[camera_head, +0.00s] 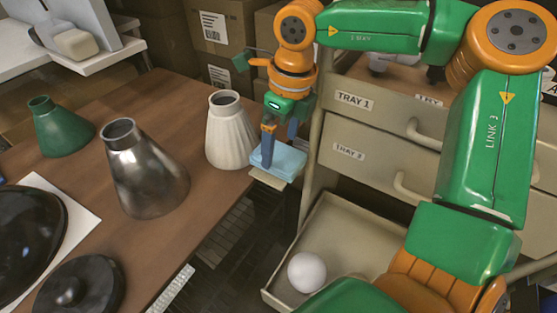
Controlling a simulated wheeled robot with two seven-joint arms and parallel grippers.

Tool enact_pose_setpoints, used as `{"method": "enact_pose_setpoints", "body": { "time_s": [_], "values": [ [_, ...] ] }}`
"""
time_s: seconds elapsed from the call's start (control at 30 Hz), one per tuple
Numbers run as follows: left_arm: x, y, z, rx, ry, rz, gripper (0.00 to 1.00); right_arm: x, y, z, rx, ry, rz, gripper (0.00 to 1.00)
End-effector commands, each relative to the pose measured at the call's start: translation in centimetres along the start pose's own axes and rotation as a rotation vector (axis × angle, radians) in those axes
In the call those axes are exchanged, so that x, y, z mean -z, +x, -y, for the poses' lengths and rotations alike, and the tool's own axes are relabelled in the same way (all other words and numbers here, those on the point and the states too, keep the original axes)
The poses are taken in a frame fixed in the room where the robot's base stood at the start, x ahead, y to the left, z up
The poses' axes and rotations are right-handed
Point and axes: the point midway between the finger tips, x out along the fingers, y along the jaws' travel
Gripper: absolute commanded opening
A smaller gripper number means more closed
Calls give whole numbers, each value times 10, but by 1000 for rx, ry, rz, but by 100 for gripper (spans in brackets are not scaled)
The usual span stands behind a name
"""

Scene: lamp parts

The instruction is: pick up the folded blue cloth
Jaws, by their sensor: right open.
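The folded blue cloth (286,165) is a small light-blue pad at the right edge of the wooden table, just right of the white ribbed lamp base. My right gripper (280,152) points down over it from above. Its jaws are open, with the nearer finger reaching down in front of the cloth's left part and the other finger further back. I cannot tell whether the fingers touch the cloth. The nearer finger hides part of the cloth. My left gripper is not in view.
The white ribbed base (230,138) stands close to the left of my gripper. A metal base (147,180), a green base (60,130) and dark round parts (80,290) stand further left. The drawer cabinet (385,130) is close right, with an open lower drawer (335,235) holding a white ball (306,271).

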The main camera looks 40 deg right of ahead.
Motion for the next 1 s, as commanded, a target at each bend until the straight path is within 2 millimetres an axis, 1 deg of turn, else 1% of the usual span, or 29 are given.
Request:
{"method": "enact_pose_setpoints", "body": {
  "time_s": [0.03,0.13,0.2,0.37,0.4,0.47,0.5,0.57,0.6,0.67,0.87,0.97,1.0],
  "values": [
    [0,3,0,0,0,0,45,1,12,0,-4,0,-4,100],
    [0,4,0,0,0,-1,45,0,26,0,-1,1,-1,100],
    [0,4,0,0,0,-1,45,0,29,0,0,1,-1,100],
    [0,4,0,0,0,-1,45,0,29,0,0,1,0,100],
    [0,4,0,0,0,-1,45,0,29,0,0,1,0,95],
    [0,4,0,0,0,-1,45,0,29,0,0,1,0,78],
    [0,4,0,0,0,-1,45,0,29,0,0,1,0,68],
    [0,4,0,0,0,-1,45,0,29,0,0,1,0,51],
    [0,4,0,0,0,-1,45,0,29,0,0,1,0,41],
    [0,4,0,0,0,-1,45,0,29,0,1,1,0,24],
    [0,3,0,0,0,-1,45,0,27,0,1,1,1,24],
    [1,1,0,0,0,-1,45,-2,19,0,2,0,3,24],
    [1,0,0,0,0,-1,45,-3,12,0,2,0,2,24]
  ]
}}
